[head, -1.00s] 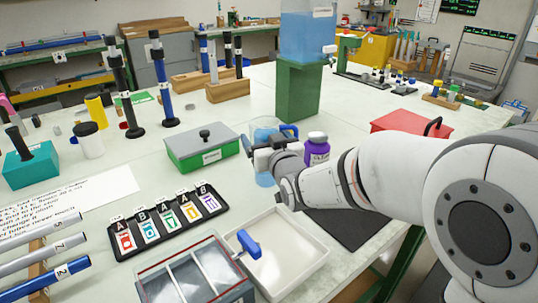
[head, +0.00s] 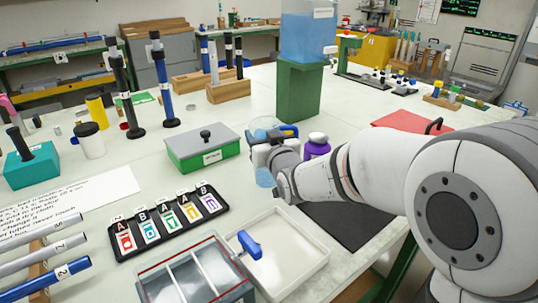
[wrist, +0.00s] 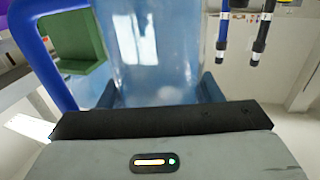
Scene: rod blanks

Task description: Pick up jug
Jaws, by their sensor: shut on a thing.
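The jug (head: 264,178) is clear blue with a blue handle. It is at the middle of the bench in the head view, largely hidden behind my gripper (head: 262,152). In the wrist view the jug's clear body (wrist: 150,50) fills the space between my two fingers (wrist: 158,92), with the blue handle at the left. My gripper is shut on the jug's body. The jug looks about upright; I cannot tell whether its base touches the bench.
A green box with a grey lid (head: 203,148) stands left of the jug, and a purple bottle (head: 316,146) close on its right. A white tray (head: 318,262) and a black card rack (head: 218,220) lie in front. A blue tank on a green stand (head: 298,92) is behind.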

